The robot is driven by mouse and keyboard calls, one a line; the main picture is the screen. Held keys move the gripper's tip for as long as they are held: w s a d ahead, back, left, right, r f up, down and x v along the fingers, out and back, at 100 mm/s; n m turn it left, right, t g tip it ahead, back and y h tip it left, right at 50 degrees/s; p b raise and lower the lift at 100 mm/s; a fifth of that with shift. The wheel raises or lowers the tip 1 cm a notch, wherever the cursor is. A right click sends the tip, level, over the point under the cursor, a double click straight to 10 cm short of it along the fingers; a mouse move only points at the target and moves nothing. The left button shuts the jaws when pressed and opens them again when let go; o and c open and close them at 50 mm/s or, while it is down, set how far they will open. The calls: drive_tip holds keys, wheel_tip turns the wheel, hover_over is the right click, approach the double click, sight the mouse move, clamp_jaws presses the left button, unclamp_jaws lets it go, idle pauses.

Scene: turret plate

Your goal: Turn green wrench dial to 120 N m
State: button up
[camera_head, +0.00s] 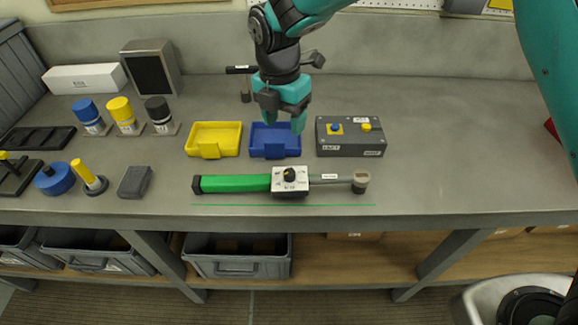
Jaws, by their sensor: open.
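The green wrench (235,184) lies flat along the front of the bench, its green handle to the left and its grey head (361,181) to the right. Its dial (290,175) is a black knob on a white plate at mid-length. The marks on the plate are too small to read, so I cannot tell the setting. My gripper (283,120) is open and empty, pointing down above the blue tray, behind the dial and apart from it.
A yellow tray (213,138) and a blue tray (274,141) stand behind the wrench. A grey button box (350,137) stands to their right. Several coloured cylinders and a dark block (135,182) are at the left. The bench (460,160) is clear at the right.

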sight(289, 172)
drive_tip(key=f+p, duration=0.1)
drive_tip(key=f, duration=0.4)
drive_tip(key=f+p, duration=0.2)
drive_tip(key=f, duration=0.3)
drive_tip(key=d+f+p, duration=0.1)
drive_tip(key=f, duration=0.4)
drive_tip(key=shift+s+p, duration=0.3)
drive_tip(key=shift+p, duration=0.05)
drive_tip(key=c, duration=0.9)
